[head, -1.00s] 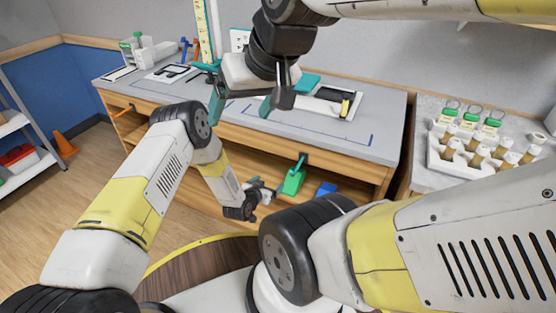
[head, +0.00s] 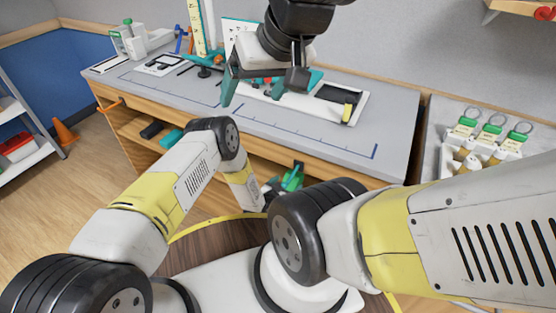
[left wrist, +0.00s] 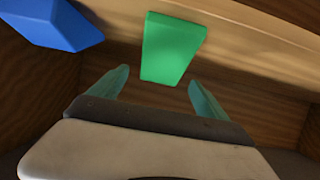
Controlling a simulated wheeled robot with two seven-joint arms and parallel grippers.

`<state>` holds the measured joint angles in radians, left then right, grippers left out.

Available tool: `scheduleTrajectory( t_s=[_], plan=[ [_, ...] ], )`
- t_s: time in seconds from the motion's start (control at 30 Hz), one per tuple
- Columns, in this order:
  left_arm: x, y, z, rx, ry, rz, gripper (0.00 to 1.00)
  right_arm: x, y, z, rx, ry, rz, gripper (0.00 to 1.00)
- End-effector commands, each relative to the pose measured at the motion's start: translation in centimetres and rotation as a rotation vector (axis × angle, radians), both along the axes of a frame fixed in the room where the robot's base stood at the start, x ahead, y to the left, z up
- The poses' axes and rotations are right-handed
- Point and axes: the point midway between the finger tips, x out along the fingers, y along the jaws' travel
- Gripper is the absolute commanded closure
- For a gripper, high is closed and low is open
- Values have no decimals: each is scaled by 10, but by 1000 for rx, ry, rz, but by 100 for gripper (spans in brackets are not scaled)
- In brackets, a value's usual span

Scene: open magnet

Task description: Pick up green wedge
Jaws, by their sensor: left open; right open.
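The green wedge (left wrist: 172,48) sits on the wooden shelf under the workbench. In the left wrist view it lies just beyond the fingertips, between their lines. My left gripper (left wrist: 157,90) is open, its two teal fingers apart and empty, pointing at the wedge. In the head view my arm largely hides this gripper and only a bit of the green wedge (head: 292,182) shows. My right gripper (head: 257,95) is open and empty above the bench top.
A blue block (left wrist: 52,24) lies left of the wedge in the left wrist view. Wooden shelf walls close in on both sides. The grey bench top (head: 300,127) overhangs the shelf.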

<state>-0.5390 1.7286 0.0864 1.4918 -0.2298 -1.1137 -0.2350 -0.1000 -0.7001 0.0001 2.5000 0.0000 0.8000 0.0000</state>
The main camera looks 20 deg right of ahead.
Motion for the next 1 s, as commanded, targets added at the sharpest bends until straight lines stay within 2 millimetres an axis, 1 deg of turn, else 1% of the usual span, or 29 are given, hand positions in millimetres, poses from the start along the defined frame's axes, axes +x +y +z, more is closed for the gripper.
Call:
scheduleTrajectory(
  t_s=[0.4, 0.53, 0.73, 0.87, 0.9, 0.97, 1.0],
  plan=[
    [29, -33, -18, -1, -2, 0, 13, 0, 0, 0, 0, 0, 0, 17],
    [33, -37, -20, -1, -1, 0, 13, 0, 0, 0, 0, 0, 0, 17],
    [33, -37, -20, 0, 0, 0, 13, 0, 0, 0, 0, 0, 0, 17],
    [33, -37, -20, -1, -1, 1, 38, 0, 0, 0, 0, 0, 0, 17],
    [33, -37, -20, -1, -1, 1, 46, 0, 0, 0, 0, 0, 0, 17],
    [33, -37, -20, -1, -1, 1, 58, 0, 0, 0, 0, 0, 0, 17],
    [33, -37, -20, -1, -1, 1, 66, 0, 0, 0, 0, 0, 0, 17]
  ],
)
